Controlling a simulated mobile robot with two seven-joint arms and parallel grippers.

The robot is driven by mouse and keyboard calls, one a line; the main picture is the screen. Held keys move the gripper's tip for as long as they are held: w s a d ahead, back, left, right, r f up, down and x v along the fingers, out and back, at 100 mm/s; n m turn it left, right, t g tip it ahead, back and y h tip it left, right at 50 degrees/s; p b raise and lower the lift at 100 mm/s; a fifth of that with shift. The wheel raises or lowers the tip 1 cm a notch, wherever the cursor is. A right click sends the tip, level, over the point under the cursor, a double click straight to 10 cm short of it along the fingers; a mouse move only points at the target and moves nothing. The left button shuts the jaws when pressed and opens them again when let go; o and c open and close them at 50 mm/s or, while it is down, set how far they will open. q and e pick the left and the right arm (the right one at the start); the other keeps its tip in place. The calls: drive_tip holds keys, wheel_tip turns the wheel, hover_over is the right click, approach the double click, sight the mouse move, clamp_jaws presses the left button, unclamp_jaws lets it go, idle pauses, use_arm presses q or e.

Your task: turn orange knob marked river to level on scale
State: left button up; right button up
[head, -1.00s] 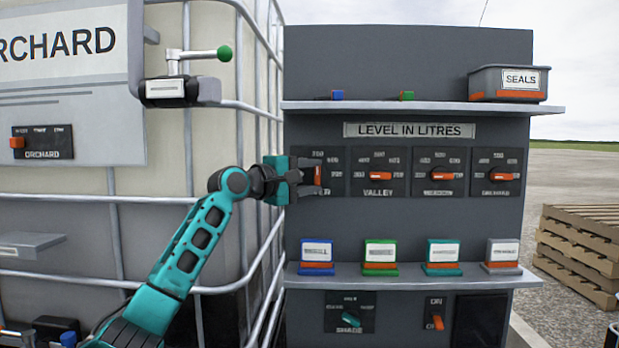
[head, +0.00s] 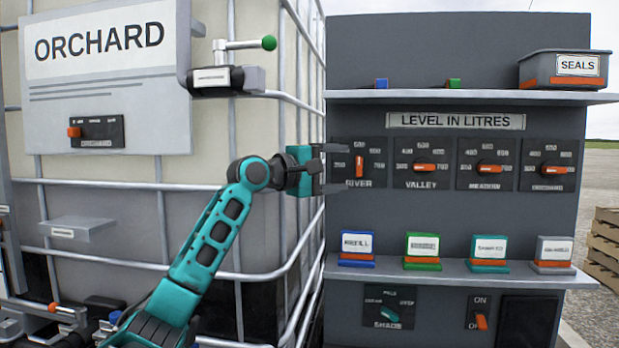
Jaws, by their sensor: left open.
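The orange knob marked RIVER (head: 359,167) is the leftmost of the row of knobs on the grey panel (head: 455,220). Its bar stands upright, pointing toward the top of its number scale. The smallest numbers are hard to read. My left gripper (head: 337,168) is open and empty, just left of the knob and apart from it in the picture. Its fingers overlap the left edge of the RIVER plate. My right gripper is not in view.
Knobs marked VALLEY (head: 424,168), MEADOW (head: 490,168) and ORCHARD (head: 552,169) sit to the right. A shelf (head: 470,271) with coloured labelled blocks runs below. A caged tank with an ORCHARD board (head: 100,90) stands left; its bars are close to my arm.

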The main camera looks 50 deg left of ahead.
use_arm(q)
drive_tip(key=s+b, duration=0.2)
drive_tip(key=s, duration=0.6)
drive_tip(key=shift+s+a, duration=0.2)
drive_tip(key=shift+a, duration=0.1)
